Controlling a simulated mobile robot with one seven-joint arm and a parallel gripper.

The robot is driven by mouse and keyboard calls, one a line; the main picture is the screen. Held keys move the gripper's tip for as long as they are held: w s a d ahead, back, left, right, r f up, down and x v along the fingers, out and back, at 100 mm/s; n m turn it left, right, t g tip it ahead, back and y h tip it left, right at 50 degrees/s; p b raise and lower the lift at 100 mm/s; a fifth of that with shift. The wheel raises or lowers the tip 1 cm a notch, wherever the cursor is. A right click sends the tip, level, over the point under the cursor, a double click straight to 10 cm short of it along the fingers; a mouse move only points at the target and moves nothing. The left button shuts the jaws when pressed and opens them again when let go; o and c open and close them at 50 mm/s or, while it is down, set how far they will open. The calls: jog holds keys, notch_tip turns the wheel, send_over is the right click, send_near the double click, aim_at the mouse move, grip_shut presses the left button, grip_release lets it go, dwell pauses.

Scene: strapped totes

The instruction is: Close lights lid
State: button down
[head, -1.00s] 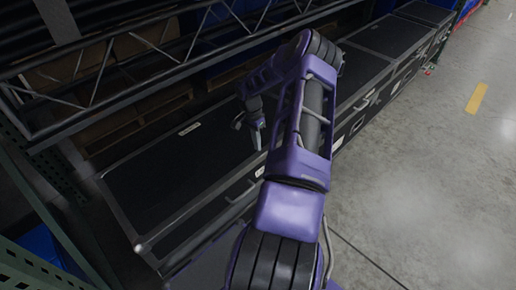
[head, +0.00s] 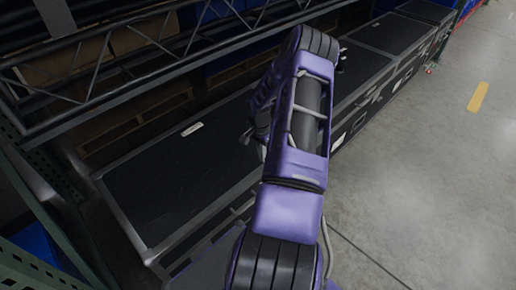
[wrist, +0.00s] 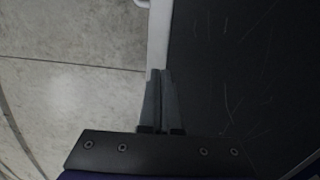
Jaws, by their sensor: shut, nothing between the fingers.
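The black case nearest me has a dark flat lid (head: 170,180) with a pale metal rim and a small white label near its back edge. The lid looks nearly level; I cannot tell if it is fully seated. In the wrist view, the dark lid surface (wrist: 245,70) fills the right side, with its pale rim running up the middle. My gripper (wrist: 158,72) is shut and empty, its fingertips over or against that rim; contact cannot be told. In the head view my arm hides most of the gripper and part of the lid.
More black cases (head: 375,40) stand in a row beyond, towards the top right. A dark metal truss (head: 110,60) crosses above the back of the case, with boxes behind it. A green rack post (head: 45,165) stands at the left. Concrete floor (head: 430,160) on the right is clear.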

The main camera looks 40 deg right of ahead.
jog(key=f, duration=0.2)
jog(key=s+f+b, duration=0.1)
jog(key=shift+s+f+b, duration=0.2)
jog(key=shift+f+b, duration=0.1)
jog(key=shift+f, duration=0.1)
jog(key=shift+s+f, duration=0.5)
jog(key=shift+s, duration=0.05)
jog(key=shift+r, duration=0.1)
notch_tip(320, 180, up, 15)
jog(key=w+p, duration=0.1)
jog(key=p, duration=0.1)
jog(key=shift+p, duration=0.4)
jog(key=shift+w+r, duration=0.1)
